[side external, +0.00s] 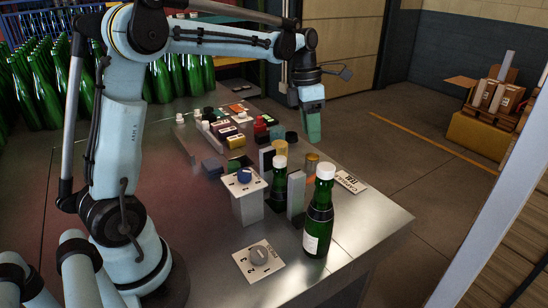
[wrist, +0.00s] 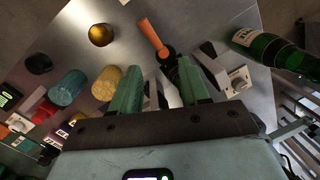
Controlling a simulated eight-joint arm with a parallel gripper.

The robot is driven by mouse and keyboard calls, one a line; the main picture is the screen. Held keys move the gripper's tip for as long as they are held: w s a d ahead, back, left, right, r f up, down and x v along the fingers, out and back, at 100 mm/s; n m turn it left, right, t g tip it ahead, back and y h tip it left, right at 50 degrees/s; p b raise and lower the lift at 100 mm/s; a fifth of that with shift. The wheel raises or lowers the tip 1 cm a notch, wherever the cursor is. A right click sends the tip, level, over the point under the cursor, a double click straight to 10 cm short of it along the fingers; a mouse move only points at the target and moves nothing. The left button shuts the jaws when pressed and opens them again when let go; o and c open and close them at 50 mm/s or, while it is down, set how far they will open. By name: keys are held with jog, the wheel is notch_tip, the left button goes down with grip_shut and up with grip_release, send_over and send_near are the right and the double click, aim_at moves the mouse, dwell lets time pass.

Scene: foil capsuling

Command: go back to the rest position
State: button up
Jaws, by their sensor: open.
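My gripper (side external: 312,125) hangs from the raised arm above the far part of the metal table in the side view, its green fingers pointing down. In the wrist view the two green fingers (wrist: 158,88) stand apart, with nothing visibly clamped between them. A green bottle with a white top (side external: 318,215) stands upright near the table's front edge, well clear of my gripper. A second green bottle (side external: 279,183) stands behind it between grey uprights.
A box with a blue knob (side external: 248,205) and a plate with a grey knob (side external: 258,260) stand left of the bottles. Coloured cylinders, including a yellow one (wrist: 106,83), and small boxes crowd the table below my gripper. The front right table corner is clear.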

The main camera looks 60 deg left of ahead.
jog(key=s+d+f+m+t, duration=0.1)
jog(key=s+d+m+t, duration=0.2)
jog(key=s+m, duration=0.4)
jog(key=s+d+f+m+t+y, duration=0.1)
jog(key=s+d+m+t, duration=0.2)
jog(key=m, duration=2.1)
jog(key=shift+s+d+y, duration=0.3)
jog(key=shift+s+d, duration=1.15)
jog(key=shift+s, duration=1.05)
